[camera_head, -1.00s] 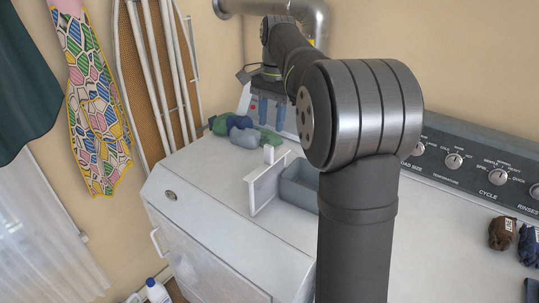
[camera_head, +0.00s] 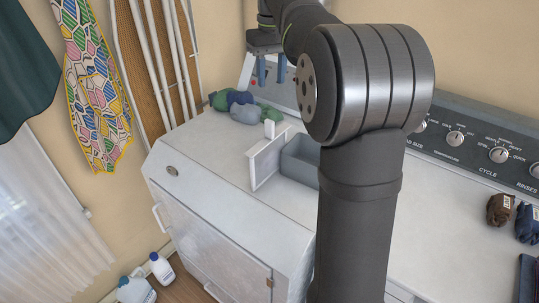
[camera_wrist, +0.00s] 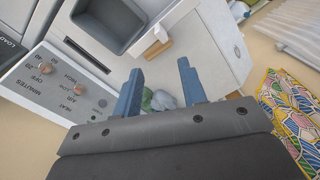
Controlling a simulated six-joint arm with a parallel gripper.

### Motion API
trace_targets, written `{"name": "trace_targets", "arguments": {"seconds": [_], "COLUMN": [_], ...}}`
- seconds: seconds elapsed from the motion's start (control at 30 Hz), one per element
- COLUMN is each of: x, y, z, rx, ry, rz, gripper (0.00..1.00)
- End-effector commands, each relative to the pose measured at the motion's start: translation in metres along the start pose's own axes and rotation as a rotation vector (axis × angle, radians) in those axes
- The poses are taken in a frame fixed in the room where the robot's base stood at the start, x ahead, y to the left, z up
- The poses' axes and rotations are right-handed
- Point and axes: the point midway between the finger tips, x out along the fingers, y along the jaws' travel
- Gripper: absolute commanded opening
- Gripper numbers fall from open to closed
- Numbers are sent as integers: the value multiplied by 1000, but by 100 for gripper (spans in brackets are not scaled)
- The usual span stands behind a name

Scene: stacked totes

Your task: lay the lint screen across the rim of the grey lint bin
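The lint screen (camera_head: 267,160) is a flat white-framed panel with a small white tab (camera_head: 268,129) on top. It stands on edge, upright, on the white machine top, along the left side of the grey lint bin (camera_head: 297,172). I cannot tell whether screen and bin touch. The bin is an open rectangular tub, partly hidden behind my arm; it also shows in the wrist view (camera_wrist: 112,22), looking empty. My gripper (camera_head: 271,75) is open and empty, its blue fingers (camera_wrist: 160,80) apart, above and behind the bin and screen near the control panel.
Green and blue-grey cloth bundles (camera_head: 243,105) lie at the back of the machine top. Dark rolled items (camera_head: 501,209) lie on the right-hand machine. A dial panel (camera_head: 497,155) runs along the back right. Bottles (camera_head: 137,287) stand on the floor. The top's front left is clear.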

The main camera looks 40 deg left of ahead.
Motion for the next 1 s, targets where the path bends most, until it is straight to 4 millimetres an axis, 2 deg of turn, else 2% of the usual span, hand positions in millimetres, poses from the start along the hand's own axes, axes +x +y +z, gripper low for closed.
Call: {"name": "trace_targets", "arguments": {"seconds": [0.1, 0.2, 0.43, 0.57, 0.8, 1.0], "x": [-10, -16, -15, 4, 58, 92], "y": [-1, -2, -2, -2, 0, 0], "z": [1, 2, 3, 3, 2, 1], "rx": [-201, -331, -451, -453, -451, -450], "ry": [7, 9, 7, 5, 5, 7], "rz": [14, 25, 33, 31, 31, 31], "gripper": [38, 38, 38, 38, 38, 38]}}
